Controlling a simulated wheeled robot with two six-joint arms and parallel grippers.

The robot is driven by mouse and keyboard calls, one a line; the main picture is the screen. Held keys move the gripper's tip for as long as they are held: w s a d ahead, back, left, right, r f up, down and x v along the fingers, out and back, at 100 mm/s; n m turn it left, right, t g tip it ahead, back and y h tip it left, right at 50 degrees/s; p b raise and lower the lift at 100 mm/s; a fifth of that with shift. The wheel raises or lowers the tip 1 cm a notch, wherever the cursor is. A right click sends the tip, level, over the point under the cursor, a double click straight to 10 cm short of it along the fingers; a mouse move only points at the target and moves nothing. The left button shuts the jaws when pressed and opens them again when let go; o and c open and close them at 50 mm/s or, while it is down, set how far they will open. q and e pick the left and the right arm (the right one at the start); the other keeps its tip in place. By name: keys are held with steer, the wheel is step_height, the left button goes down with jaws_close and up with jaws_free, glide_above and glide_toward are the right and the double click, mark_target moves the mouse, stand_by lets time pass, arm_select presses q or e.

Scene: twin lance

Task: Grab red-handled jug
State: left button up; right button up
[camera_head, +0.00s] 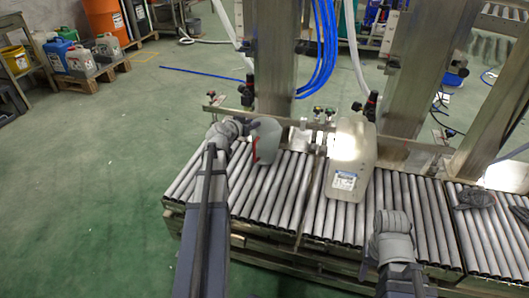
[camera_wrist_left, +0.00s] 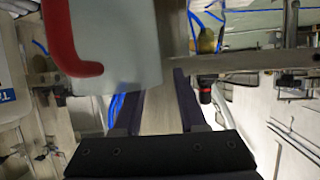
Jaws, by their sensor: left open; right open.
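The red-handled jug (camera_head: 268,138) is a pale grey container standing on the roller conveyor in the head view. Its red handle (camera_head: 255,150) is on its left side. My left gripper (camera_head: 250,124) is close beside the jug's upper left. In the left wrist view the jug (camera_wrist_left: 118,45) fills the upper left, with its red handle (camera_wrist_left: 68,45) near the edge. The left gripper (camera_wrist_left: 158,92) is open, its fingers apart, with the jug partly in front of them; I cannot tell whether they touch. My right gripper (camera_head: 367,265) is open over the conveyor's front edge, away from the jug.
A larger cream jug (camera_head: 350,165) with a label stands on the rollers to the right. The roller conveyor (camera_head: 315,205) has bare rollers around both jugs. Metal posts (camera_head: 276,60) and a rail stand behind. A dark bundle (camera_head: 475,198) lies at right.

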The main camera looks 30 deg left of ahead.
arm_select(q)
steer(key=shift+c, duration=0.3)
jaws_close()
stand_by(1.1)
